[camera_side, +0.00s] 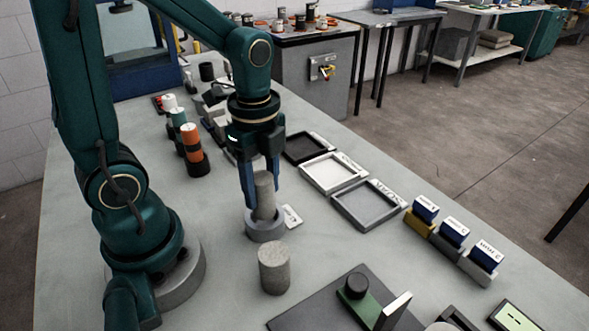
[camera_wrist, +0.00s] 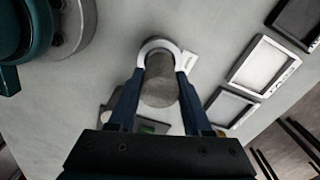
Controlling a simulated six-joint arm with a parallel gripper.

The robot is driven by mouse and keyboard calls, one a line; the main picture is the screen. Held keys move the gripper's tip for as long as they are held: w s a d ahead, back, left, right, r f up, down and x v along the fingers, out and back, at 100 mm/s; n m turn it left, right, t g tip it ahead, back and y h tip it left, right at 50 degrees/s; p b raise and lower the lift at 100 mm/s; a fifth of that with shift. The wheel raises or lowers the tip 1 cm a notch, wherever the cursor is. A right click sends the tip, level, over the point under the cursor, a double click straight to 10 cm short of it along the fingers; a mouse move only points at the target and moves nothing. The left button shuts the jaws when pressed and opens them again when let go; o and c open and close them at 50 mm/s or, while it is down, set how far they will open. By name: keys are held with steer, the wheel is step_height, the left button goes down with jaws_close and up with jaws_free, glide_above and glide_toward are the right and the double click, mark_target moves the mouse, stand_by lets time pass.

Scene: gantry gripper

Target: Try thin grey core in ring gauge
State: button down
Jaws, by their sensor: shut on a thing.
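A thin grey core (camera_side: 264,193) stands nearly upright between the fingers of my gripper (camera_side: 261,200), which is shut on it. The core's lower end is at the opening of the ring gauge (camera_side: 265,228), a grey ring on the table. In the wrist view the core (camera_wrist: 160,82) covers much of the ring gauge (camera_wrist: 148,46), whose pale rim shows around its far end; my gripper's fingers (camera_wrist: 156,90) lie on both sides. I cannot tell how deep the core sits in the ring. A thicker grey core (camera_side: 274,268) stands on the table in front of the ring.
Black, white and grey trays (camera_side: 367,206) lie right of the ring, with several labelled blocks (camera_side: 453,234) farther right. Orange, teal and white cylinders (camera_side: 193,146) stand at the left. A dark mat with a green device (camera_side: 357,298) is in front. A small white tag (camera_side: 292,216) lies beside the ring.

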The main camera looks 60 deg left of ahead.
steer(key=shift+f, duration=1.85)
stand_by(1.3)
steer(key=shift+c, duration=1.3)
jaws_free()
steer(key=shift+r, duration=2.6)
